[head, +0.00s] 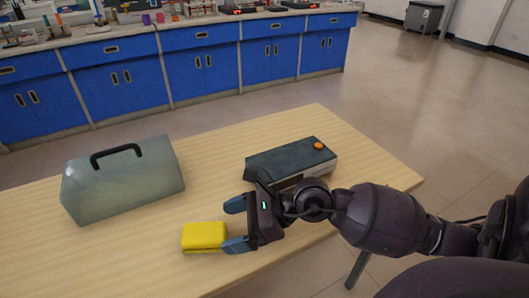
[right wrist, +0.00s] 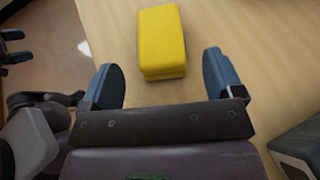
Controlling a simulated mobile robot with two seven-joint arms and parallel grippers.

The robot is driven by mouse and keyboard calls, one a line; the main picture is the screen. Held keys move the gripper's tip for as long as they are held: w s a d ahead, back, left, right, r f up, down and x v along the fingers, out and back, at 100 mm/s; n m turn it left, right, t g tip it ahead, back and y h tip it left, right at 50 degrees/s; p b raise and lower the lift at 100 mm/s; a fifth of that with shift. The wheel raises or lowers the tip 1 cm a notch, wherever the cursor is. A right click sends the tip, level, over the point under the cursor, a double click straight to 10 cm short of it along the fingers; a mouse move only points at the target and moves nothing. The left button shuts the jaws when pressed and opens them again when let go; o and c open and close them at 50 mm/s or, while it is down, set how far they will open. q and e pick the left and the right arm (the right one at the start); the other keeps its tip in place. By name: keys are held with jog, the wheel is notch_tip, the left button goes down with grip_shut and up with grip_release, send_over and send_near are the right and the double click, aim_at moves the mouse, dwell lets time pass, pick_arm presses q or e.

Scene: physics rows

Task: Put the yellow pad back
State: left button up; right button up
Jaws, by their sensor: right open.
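The yellow pad (head: 204,237) is a small block lying on the wooden table near its front edge in the head view. In the right wrist view the yellow pad (right wrist: 162,42) lies ahead of the fingers, roughly between their lines. My right gripper (head: 236,225) is open and empty, with its blue fingers pointing left toward the pad in the head view. Its two fingers also show apart in the right wrist view (right wrist: 160,82). In the head view the lower finger's tip is close to the pad's right side; I cannot tell if they touch.
A grey-green case with a black handle (head: 125,180) stands on the table at the left. A dark box with an orange knob (head: 290,160) sits behind my right gripper. The wooden table (head: 225,150) is bare between them. Blue cabinets (head: 200,72) line the back.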

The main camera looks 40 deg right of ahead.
pick_arm(q)
jog(key=shift+s+a+p, duration=0.15)
jog(key=shift+s+p, duration=0.1)
jog(key=shift+p, duration=0.25)
pick_arm(e)
jog(key=shift+v, duration=3.5)
jog(key=shift+s, duration=0.1)
